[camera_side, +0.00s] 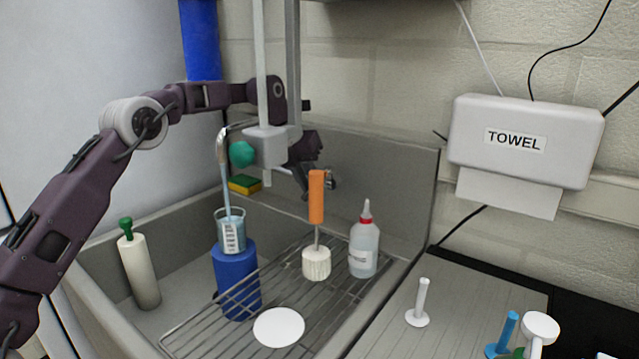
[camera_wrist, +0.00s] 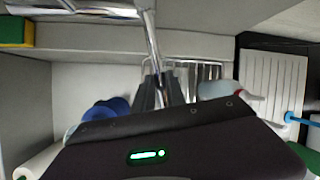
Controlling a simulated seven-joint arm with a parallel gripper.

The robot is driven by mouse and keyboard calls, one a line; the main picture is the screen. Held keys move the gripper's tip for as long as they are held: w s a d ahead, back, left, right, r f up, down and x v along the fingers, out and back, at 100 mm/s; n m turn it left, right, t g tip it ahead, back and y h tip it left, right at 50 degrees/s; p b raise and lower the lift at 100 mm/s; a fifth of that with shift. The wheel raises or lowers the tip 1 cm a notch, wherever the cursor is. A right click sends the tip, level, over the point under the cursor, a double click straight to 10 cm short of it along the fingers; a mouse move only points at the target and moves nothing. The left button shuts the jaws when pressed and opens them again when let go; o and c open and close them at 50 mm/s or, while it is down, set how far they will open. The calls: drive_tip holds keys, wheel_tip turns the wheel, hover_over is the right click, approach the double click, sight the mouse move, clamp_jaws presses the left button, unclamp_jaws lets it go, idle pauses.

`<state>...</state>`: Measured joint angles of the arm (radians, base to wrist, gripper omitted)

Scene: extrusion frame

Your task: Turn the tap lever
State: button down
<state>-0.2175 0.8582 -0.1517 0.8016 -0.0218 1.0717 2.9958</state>
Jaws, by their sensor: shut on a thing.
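The chrome tap spout (camera_side: 222,145) curves down at the back of the sink in the side view. A bluish stream (camera_side: 226,188) falls from it into a beaker (camera_side: 231,233) on a blue stand (camera_side: 236,280). In the wrist view a thin chrome lever (camera_wrist: 153,42) runs from the tap pipe (camera_wrist: 75,7) down to my gripper (camera_wrist: 157,92). My gripper's dark fingers are closed around the lever's end. In the side view my gripper (camera_side: 306,180) is partly hidden behind an upright bracket, and the lever is hard to make out there.
A wire rack (camera_side: 200,327) carries an orange-handled brush (camera_side: 316,197), a squeeze bottle (camera_side: 364,246) and a white disc (camera_side: 279,328). A sponge (camera_side: 244,184) lies behind. A towel dispenser (camera_side: 525,139) hangs right.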

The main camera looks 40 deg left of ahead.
drive_tip(key=shift+a, duration=0.2)
drive_tip(key=c, duration=1.4)
unclamp_jaws()
drive_tip(key=shift+o, duration=0.2)
drive_tip(key=v, duration=0.7)
